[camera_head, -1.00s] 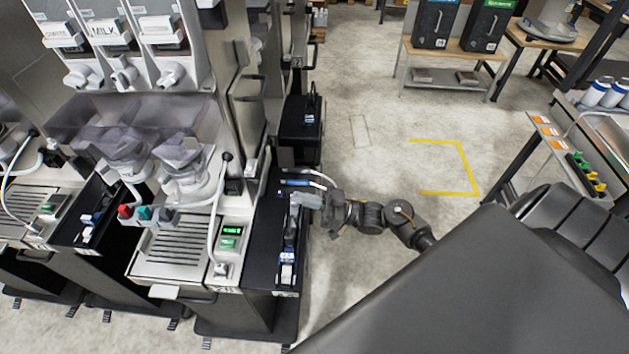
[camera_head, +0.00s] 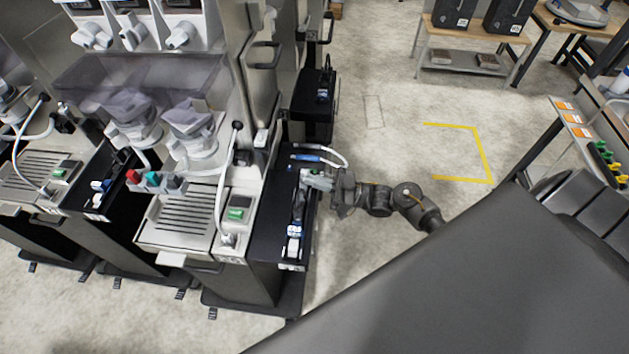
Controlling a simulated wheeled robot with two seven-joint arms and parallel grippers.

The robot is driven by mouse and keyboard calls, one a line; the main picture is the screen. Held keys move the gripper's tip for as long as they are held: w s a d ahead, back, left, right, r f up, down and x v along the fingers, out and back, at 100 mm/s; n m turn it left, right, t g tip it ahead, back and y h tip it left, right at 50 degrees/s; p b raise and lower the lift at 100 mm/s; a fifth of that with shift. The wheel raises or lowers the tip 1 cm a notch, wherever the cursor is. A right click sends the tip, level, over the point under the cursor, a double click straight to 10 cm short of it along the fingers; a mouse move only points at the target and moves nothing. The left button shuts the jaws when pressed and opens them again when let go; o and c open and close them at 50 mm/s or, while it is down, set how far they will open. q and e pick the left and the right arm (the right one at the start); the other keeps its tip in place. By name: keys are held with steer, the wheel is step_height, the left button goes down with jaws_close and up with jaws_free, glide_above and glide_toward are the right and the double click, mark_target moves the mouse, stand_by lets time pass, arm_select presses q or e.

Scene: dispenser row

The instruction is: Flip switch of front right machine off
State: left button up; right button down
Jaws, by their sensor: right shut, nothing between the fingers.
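The front right machine (camera_head: 190,216) is a steel dispenser with a slotted drip tray. A small panel with a green-lit part (camera_head: 236,213) sits at the right of its tray. I cannot tell for sure which part is its switch. My right gripper (camera_head: 318,180) is shut and empty. It is over the right edge of the black side unit (camera_head: 271,215) beside the machine, to the right of the green-lit panel and apart from it. Whether it touches the black unit is unclear. My left gripper is not in view.
A blue-white handled item (camera_head: 294,235) lies on the black unit. White hoses (camera_head: 325,157) curve behind my gripper. A similar machine (camera_head: 38,172) is farther left. The floor right of the machines is open, with a yellow marking (camera_head: 484,153).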

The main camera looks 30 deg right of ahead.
steer(key=r+p, duration=0.4)
steer(key=shift+s+a+r, duration=0.2)
steer(key=shift+r, duration=0.15)
steer(key=b+v, duration=0.5)
steer(key=v, duration=0.5)
steer(key=shift+w+d+f, duration=0.2)
steer(key=shift+w+f, duration=0.05)
steer(key=shift+f, duration=0.1)
steer(key=shift+f, duration=0.1)
